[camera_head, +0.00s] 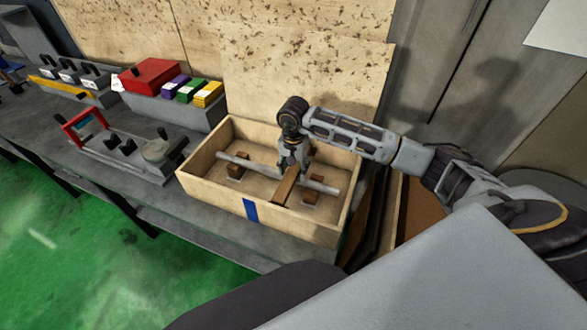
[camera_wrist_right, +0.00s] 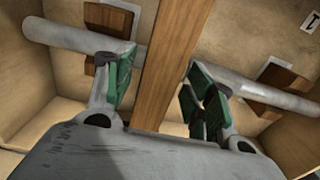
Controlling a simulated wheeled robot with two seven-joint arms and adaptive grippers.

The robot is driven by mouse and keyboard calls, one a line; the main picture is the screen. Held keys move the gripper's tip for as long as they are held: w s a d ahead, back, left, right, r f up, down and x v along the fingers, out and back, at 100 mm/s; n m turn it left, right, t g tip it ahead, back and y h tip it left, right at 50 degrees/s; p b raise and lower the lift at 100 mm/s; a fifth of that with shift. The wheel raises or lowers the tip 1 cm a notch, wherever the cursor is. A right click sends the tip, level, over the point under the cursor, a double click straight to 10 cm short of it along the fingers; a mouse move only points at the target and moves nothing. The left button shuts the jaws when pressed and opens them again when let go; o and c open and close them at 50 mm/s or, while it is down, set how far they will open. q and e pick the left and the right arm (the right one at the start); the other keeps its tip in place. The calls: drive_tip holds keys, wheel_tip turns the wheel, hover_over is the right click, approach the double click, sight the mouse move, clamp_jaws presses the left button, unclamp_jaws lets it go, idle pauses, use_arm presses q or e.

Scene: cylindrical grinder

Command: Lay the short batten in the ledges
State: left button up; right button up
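A brown wooden batten (camera_head: 286,184) lies inside the open wooden crate (camera_head: 213,190), crosswise over a grey rod (camera_head: 238,159). In the right wrist view the batten (camera_wrist_right: 160,80) passes in front of the rod (camera_wrist_right: 70,39). My right gripper (camera_head: 293,165) reaches down into the crate from above. Its green-padded fingers (camera_wrist_right: 161,84) stand apart on either side of the batten, with a narrow gap showing on the left. The gripper hides part of the batten and rod, and I cannot make out the ledges under the batten. My left gripper is out of view.
Two brown blocks (camera_head: 236,171) (camera_head: 311,197) sit at the rod. The crate's front wall bears a blue stripe (camera_head: 250,209). A red box (camera_head: 150,75), coloured boxes (camera_head: 190,89) and a red-handled fixture (camera_head: 82,124) stand to the left on the grey bench.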

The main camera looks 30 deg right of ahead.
sight(294, 169)
drive_tip(key=shift+r, duration=0.2)
idle(0.3)
drive_tip(key=shift+r+p, duration=0.1)
drive_tip(key=shift+p, duration=0.2)
wheel_tip(294, 169, up, 12)
drive_tip(key=b, duration=0.2)
idle(0.4)
drive_tip(key=shift+c, duration=0.4)
idle(0.9)
